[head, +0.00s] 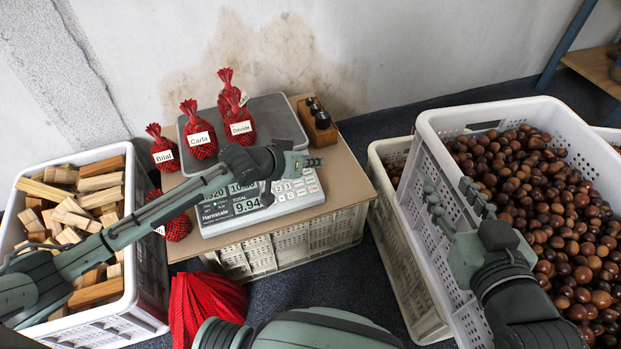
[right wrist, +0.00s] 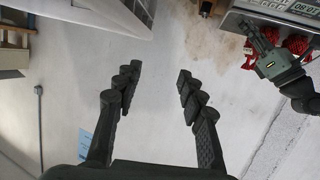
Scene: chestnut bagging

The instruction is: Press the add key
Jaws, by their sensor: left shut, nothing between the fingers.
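The grey Harnscale scale (head: 219,216) stands on a cardboard-topped crate, its lit display (head: 243,206) reading 9.94 on the lower line. Its white keypad (head: 297,189) is right of the display; I cannot tell which key is add. My left gripper (head: 314,162) is shut and empty, its fingers pointing right above the keypad's upper edge. I cannot tell whether it touches a key. It also shows in the right wrist view (right wrist: 250,32) by the scale's edge (right wrist: 232,20). My right gripper (head: 457,203) is open and empty beside the chestnut crate; its spread fingers show in the right wrist view (right wrist: 158,88).
Labelled red net bags (head: 199,138) sit on and beside the scale's pan (head: 273,117). A crate of wood pieces (head: 143,285) is left; a chestnut crate (head: 437,165) is right. Red netting (head: 205,302) lies in front.

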